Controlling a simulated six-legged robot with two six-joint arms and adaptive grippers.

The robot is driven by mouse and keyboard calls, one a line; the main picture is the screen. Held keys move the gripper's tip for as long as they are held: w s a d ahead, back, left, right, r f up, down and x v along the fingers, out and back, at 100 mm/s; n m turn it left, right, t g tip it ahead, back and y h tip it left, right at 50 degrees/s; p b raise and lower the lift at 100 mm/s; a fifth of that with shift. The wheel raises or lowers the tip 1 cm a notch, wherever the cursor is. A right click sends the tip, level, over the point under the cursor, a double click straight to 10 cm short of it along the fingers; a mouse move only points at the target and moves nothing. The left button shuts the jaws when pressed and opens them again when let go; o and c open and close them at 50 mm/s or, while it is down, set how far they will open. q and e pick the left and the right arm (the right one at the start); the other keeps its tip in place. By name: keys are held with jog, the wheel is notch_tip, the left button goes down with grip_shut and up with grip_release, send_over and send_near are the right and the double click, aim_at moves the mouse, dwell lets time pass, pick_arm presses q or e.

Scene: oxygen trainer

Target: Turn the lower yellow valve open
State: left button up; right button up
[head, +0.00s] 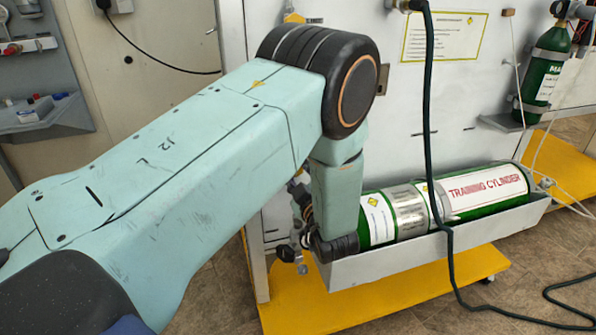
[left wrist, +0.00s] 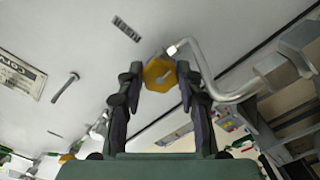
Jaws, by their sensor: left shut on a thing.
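In the left wrist view a yellow valve knob (left wrist: 158,74) sits between the fingertips of my left gripper (left wrist: 159,82). The dark fingers are shut on it from both sides, with their tips at its edges. A bent silver pipe (left wrist: 205,75) runs from beside the knob to the right. In the head view my left arm hides this knob and the fingertips. I cannot tell from its look how far the knob is turned. A yellow part (head: 293,17) shows at the top of the panel in the head view. My right gripper is in neither view.
A green training cylinder (head: 465,195) lies in a grey tray (head: 420,258) on a yellow base (head: 390,300). A dark hose (head: 428,120) hangs in front of the panel. A smaller green cylinder (head: 541,80) stands at the right.

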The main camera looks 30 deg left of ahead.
pick_arm(q)
jog(key=shift+a+r, duration=0.1)
jog(key=shift+r, duration=0.05)
dwell(0.3)
jog(key=o, duration=1.2)
jog(key=shift+s, duration=0.1)
jog(key=shift+c, duration=0.2)
